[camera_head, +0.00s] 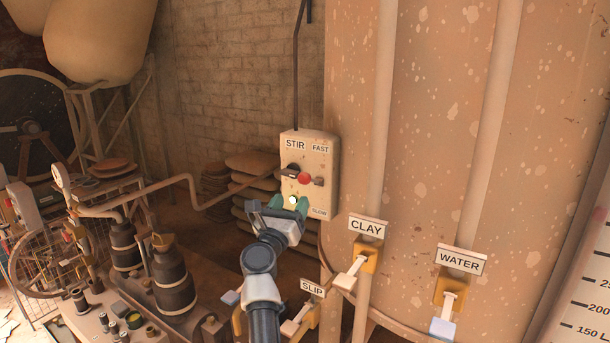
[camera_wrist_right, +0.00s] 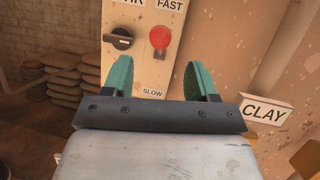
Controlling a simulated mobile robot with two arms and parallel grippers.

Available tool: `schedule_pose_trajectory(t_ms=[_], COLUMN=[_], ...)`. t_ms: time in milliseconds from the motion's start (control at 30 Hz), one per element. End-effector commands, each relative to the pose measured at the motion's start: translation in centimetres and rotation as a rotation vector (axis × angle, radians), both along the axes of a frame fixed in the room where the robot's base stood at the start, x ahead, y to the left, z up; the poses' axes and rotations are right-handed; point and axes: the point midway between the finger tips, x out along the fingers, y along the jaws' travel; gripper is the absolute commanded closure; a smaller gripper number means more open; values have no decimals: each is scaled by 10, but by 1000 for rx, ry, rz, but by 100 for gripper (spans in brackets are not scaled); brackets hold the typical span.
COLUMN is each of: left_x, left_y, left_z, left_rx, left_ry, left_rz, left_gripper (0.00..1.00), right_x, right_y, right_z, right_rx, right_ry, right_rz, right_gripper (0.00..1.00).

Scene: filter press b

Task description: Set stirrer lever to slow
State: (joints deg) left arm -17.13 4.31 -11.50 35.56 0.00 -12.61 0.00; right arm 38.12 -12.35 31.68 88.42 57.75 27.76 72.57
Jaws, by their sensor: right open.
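The beige stirrer box (camera_head: 288,157) is on the wall beside the tank, labelled STIR, with FAST at upper right and SLOW at lower right. The stirrer lever (camera_head: 305,180) has a red knob and stands about midway between FAST and SLOW; it also shows in the right wrist view (camera_wrist_right: 159,38). My right gripper (camera_head: 288,205) is open and empty, just below the lever and in front of the box's lower part. In the right wrist view its green fingers (camera_wrist_right: 158,76) stand apart, with the SLOW label (camera_wrist_right: 152,92) between them. My left gripper is not in view.
A black rotary knob (camera_head: 291,170) sits left of the lever. The large spotted tank (camera_head: 425,130) is to the right, with CLAY (camera_head: 366,227), WATER (camera_head: 459,260) and SLIP (camera_head: 312,288) signs. Stacked sacks (camera_head: 253,163) lie behind.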

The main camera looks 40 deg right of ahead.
Motion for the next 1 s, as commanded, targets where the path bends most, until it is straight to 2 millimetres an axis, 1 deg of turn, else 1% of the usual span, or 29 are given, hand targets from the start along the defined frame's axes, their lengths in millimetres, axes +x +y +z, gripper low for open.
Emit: schedule_pose_trajectory(t_ms=[33,200,333,433,600,867,900,967,1000], left_x=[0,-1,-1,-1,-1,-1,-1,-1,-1], left_y=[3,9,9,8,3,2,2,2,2], left_z=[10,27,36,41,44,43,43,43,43], left_rx=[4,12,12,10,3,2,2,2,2], left_ry=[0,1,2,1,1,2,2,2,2], left_rz=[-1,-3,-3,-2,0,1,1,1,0], left_gripper=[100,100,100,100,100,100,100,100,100], right_x=[3,17,26,31,36,36,36,36,36], right_y=[-9,-37,-56,-65,-74,-75,-75,-75,-75], right_z=[10,23,31,34,36,35,35,35,35], right_rx=[-3,-6,-6,-6,-5,-5,-5,-5,-5], right_ry=[2,4,5,5,4,4,4,4,5], right_rz=[-3,-3,-3,-1,-1,0,0,0,0], right_gripper=[42,42,42,42,42,42,45,54,60])
